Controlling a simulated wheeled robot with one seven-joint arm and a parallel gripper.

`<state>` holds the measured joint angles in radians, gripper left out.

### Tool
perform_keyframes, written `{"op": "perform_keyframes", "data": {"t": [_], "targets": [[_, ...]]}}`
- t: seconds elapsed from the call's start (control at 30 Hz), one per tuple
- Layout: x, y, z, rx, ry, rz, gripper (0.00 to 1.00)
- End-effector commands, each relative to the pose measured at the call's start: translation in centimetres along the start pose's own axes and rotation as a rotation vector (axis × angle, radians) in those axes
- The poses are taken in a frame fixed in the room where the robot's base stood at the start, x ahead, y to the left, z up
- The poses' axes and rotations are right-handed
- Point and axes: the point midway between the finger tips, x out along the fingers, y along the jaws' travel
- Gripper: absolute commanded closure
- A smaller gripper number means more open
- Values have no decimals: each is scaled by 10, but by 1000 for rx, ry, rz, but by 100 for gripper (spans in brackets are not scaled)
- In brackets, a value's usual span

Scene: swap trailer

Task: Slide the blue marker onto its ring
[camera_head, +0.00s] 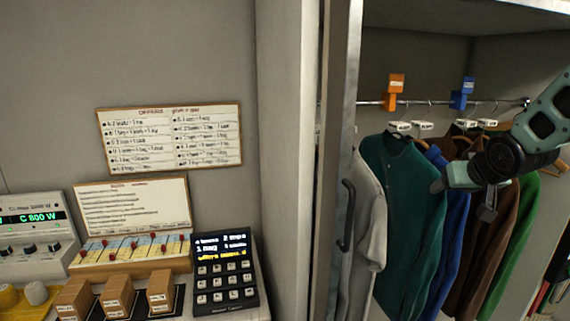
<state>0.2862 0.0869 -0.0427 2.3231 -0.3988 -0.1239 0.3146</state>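The blue marker (462,93) sits on the metal rail (428,102) in the wardrobe, right of an orange marker (394,90). I cannot make out a ring for the blue marker; small dark marks and hanger hooks along the rail are too small to tell apart. My gripper (465,198) is below and slightly right of the blue marker, in front of the hanging clothes. Its fingers look spread apart with nothing between them. It does not touch the marker.
Several garments hang below the rail, including a teal shirt (405,215) and a green one (522,235). White tags (422,127) sit at the hangers. The wardrobe's upright edge (342,130) and dark handle (347,215) stand left. A keypad (223,272) and notice board (170,137) are farther left.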

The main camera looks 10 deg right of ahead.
Motion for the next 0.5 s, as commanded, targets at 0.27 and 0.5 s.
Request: {"op": "perform_keyframes", "data": {"t": [0.27, 0.5], "targets": [[-57, -95, 157, -156, -496, -119, 35], [-116, -198, 247, -472, -680, -322, 35]]}}
